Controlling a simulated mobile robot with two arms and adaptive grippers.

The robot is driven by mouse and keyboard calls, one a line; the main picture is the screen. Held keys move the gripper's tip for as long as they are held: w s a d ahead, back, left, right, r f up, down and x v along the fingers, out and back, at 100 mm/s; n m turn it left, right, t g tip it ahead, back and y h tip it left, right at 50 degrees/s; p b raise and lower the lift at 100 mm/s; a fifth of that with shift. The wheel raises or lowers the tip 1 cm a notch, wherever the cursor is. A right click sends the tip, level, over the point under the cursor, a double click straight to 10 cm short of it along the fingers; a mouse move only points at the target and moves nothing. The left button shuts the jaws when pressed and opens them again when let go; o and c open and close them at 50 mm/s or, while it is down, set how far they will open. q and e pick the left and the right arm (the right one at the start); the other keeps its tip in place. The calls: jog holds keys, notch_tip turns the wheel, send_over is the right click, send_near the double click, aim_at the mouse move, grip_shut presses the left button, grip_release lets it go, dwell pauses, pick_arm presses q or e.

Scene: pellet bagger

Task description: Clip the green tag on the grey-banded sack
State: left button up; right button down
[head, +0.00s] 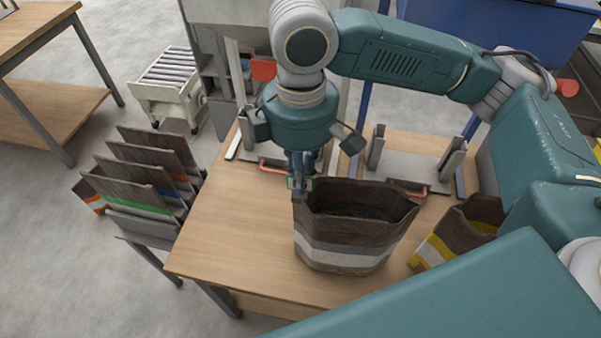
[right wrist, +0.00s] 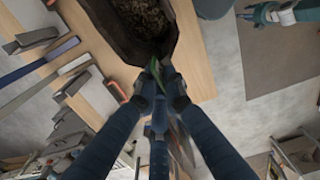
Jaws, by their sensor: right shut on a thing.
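The grey-banded sack (head: 345,253) stands upright and open on the wooden table; it is dark brown with a white and a grey band, and dark contents show inside. My right gripper (head: 300,182) points down at the sack's left rim corner, shut on the green tag (head: 291,184). In the right wrist view my right gripper (right wrist: 155,78) has the green tag (right wrist: 150,91) between its fingertips, at the edge of the sack (right wrist: 143,45). I cannot tell whether the tag grips the rim. My left arm's end (right wrist: 272,14) seems to show at that view's top right, its jaws unclear.
A yellow-banded sack (head: 457,235) stands close on the right. Metal fixtures with red handles (head: 408,187) line the table's back. The table's front left (head: 235,235) is clear.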

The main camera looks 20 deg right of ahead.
jog(key=shift+s+f, duration=0.15)
jog(key=shift+f, duration=0.05)
jog(key=shift+s+f, duration=0.15)
jog(key=shift+f, duration=0.1)
dwell(0.5)
jog(key=c, duration=1.8)
grip_release()
jog(key=shift+o, duration=0.2)
jog(key=shift+r, duration=0.1)
notch_tip(320, 180, up, 12)
jog(key=shift+w, duration=0.25)
